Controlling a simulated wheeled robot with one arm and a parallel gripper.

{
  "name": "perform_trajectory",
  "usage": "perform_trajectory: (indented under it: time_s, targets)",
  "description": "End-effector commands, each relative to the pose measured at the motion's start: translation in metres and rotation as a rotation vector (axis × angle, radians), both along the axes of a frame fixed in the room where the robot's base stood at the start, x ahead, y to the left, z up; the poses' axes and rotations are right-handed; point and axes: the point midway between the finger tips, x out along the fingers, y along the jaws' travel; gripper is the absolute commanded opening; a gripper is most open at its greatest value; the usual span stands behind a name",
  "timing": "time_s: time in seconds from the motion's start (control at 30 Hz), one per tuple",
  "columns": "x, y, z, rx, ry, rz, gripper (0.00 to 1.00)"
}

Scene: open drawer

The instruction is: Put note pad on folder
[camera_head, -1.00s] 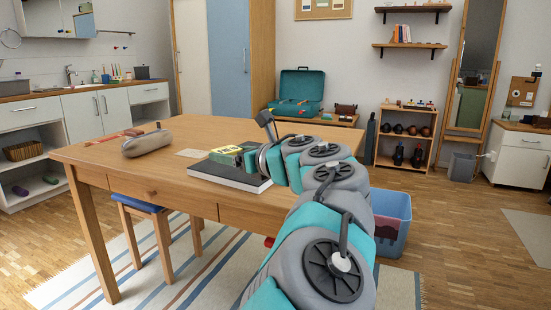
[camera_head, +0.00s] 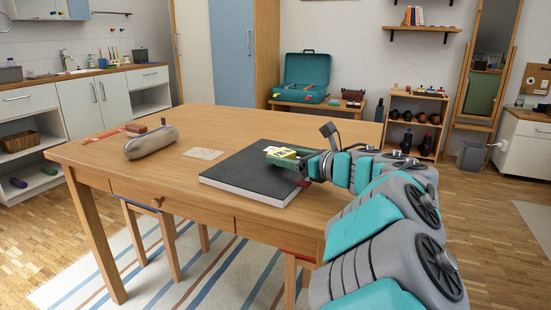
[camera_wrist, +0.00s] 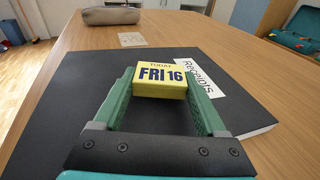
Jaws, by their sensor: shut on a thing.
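The note pad (camera_wrist: 160,80) is a small yellow block reading "TODAY FRI 16". It also shows at my gripper's tip in the head view (camera_head: 281,151). My gripper (camera_wrist: 163,88) is shut on it, a green finger on each side. The folder (camera_head: 250,172) is a large dark flat binder with pale page edges, lying on the table.
A grey pencil case (camera_head: 151,142) lies on the table (camera_head: 215,118) at the left, with a reddish-brown item (camera_head: 103,135) beside it. A beige paper note (camera_head: 203,154) lies just left of the folder. The table's back middle is clear.

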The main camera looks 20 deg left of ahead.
Motion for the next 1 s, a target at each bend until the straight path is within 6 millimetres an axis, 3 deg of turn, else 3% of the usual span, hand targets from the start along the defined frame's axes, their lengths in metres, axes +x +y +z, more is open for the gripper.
perform_trajectory:
  time_s: [0.1,0.53,0.57,0.77,1.0]
  targets:
    - [0.0019,-0.0085,-0.0087,0.001,0.002,-0.001,0.2]
    - [0.0017,-0.0083,-0.0131,0.0,0.0,0.0,0.2]
    - [0.0015,-0.0082,-0.0117,0.0,0.0,0.001,0.78]
    - [0.0016,-0.0082,-0.0112,0.0,0.0,0.0,1.0]
    - [0.0017,-0.0081,-0.0107,0.0,0.001,0.0,1.0]
